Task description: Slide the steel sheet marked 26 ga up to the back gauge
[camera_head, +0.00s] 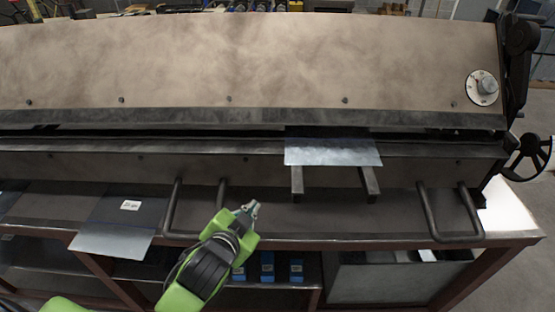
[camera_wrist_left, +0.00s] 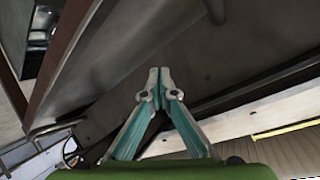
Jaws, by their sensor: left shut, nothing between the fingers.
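One steel sheet (camera_head: 115,238) lies at the left on the bench, its front part hanging past the edge. It carries a small white label whose print is too small for me to read surely. A second steel sheet (camera_head: 333,152) lies in the slot of the bending machine, its front part resting over two support arms; no label shows on it. My left gripper (camera_head: 252,207) is shut and empty, over the bench's front edge between the two sheets, touching neither. Its closed fingertips show in the left wrist view (camera_wrist_left: 158,80). I cannot make out the back gauge. My right gripper is not in view.
The machine's long upper beam (camera_head: 250,60) spans the back. Bar handles (camera_head: 450,215) stick out at the front, one close to my left gripper. Support arms (camera_head: 297,184) stand under the second sheet. Blue boxes (camera_head: 267,266) sit on the shelf below. A handwheel (camera_head: 530,155) is at the right.

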